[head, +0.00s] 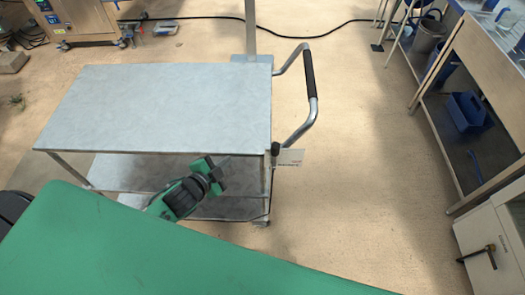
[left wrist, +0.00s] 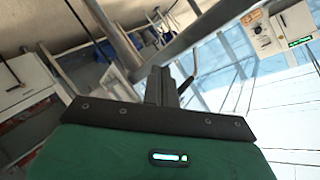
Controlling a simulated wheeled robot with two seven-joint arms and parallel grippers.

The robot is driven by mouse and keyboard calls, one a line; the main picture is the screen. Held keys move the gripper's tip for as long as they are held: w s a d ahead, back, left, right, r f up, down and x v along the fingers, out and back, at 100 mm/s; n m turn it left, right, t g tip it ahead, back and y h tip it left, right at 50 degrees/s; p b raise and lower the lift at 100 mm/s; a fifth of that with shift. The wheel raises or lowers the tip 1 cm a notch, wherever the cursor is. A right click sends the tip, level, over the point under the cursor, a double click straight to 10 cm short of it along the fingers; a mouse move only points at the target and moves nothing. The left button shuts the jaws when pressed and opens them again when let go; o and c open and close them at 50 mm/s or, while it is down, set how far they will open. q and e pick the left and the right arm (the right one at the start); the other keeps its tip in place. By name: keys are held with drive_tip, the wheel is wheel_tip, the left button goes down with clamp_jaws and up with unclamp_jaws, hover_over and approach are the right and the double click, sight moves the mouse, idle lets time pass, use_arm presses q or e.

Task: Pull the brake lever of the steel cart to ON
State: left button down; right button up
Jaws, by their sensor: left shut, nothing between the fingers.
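The steel cart (head: 165,105) stands in the middle of the head view, with a grey top, lower shelves and a bent push handle (head: 310,75) with a black grip on its right side. A black knob (head: 275,148), which looks like the brake lever's end, sits at the cart's front right corner beside a small white label plate (head: 291,157). The label is too small to read. My left gripper (head: 225,168) is shut and empty, in front of the cart and left of the knob, apart from it. Its closed fingers (left wrist: 161,85) also show in the left wrist view. My right gripper is not in view.
A steel workbench (head: 480,70) with a blue caddy (head: 468,112) on its lower shelf stands at the right. A white cabinet (head: 490,235) is at the lower right. A black cable (head: 225,17) crosses the floor behind the cart. The floor right of the cart is clear.

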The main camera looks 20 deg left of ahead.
use_arm(q)
drive_tip(key=m+h, duration=0.1)
drive_tip(key=w+r+m+h, duration=0.1)
drive_tip(key=m, duration=0.1)
drive_tip(key=r+m+t+h, duration=0.1)
drive_tip(key=shift+w+r+m, duration=0.15)
drive_tip(key=shift+w+m, duration=0.15)
drive_tip(key=shift+w, duration=0.05)
drive_tip(key=m+h, duration=0.1)
drive_tip(key=r+m+h, duration=0.1)
drive_tip(key=m+h, duration=0.1)
drive_tip(key=shift+d+r, duration=0.1)
drive_tip(key=shift+r, duration=0.05)
drive_tip(key=shift+s+a+r+m+g+h, duration=0.45)
drive_tip(key=shift+s+m+g+h, duration=0.25)
drive_tip(key=shift+m+g+h, duration=0.85)
drive_tip(key=shift+s+a+r+m+g+h, duration=0.3)
drive_tip(key=shift+s+a+m+g+h, duration=0.45)
drive_tip(key=shift+m, duration=1.45)
drive_tip(key=shift+s+a+r+m+g+h, duration=0.25)
drive_tip(key=shift+s+r+m+g+h, duration=0.25)
drive_tip(key=shift+m+g+h, duration=0.85)
drive_tip(key=shift+d+f+m+t, duration=0.1)
drive_tip(key=shift+m+t, duration=0.25)
drive_tip(key=shift+m, duration=0.15)
drive_tip(key=p, duration=0.5)
approach(275, 157)
drive_tip(key=w+d+r, duration=0.2)
drive_tip(key=w+d, duration=0.1)
drive_tip(key=shift+x, duration=0.85)
